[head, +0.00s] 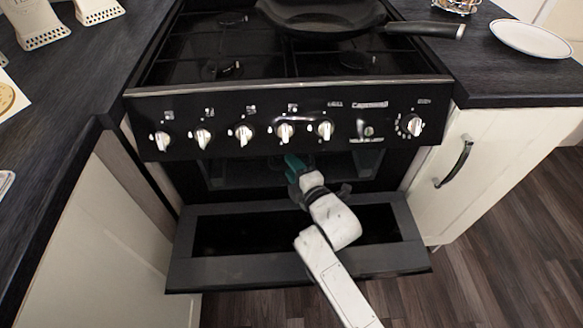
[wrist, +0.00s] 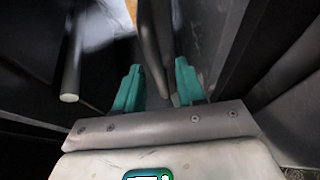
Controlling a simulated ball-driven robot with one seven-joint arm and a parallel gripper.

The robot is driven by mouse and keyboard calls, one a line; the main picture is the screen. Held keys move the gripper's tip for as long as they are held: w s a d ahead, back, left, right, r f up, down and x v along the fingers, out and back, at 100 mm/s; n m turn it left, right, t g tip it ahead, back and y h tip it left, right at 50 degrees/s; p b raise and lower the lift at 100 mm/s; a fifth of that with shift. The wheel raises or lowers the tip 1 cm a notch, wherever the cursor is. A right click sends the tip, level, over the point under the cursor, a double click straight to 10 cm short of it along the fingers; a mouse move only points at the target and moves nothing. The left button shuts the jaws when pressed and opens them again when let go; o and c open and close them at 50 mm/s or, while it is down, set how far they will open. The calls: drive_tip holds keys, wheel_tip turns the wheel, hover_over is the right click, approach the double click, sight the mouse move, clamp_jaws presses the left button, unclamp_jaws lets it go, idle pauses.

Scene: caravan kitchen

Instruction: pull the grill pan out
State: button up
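The grill compartment (head: 225,172) sits below the cooker's knob panel, with its door (head: 215,270) folded down. A dim grey shape inside may be the grill pan; its outline is hard to make out. My gripper (head: 293,163) is at the compartment mouth, just under the knobs. In the wrist view, my gripper's teal fingers (wrist: 158,85) stand apart. A dark bar (wrist: 157,40), perhaps the pan's handle, runs between them, closer to the right finger. A gap shows on its left; I cannot tell whether it touches the right finger.
The control knobs (head: 285,132) are just above my gripper. A black pan (head: 325,15) stands on the hob. A cream cupboard (head: 480,150) flanks the cooker on the right. In the wrist view, a dark rod (wrist: 72,70) with a pale end lies left of the fingers. Floor (head: 500,260) is clear at right.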

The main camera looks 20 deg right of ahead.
drive_tip(key=shift+w, duration=0.55)
drive_tip(key=shift+f, duration=0.1)
clamp_jaws()
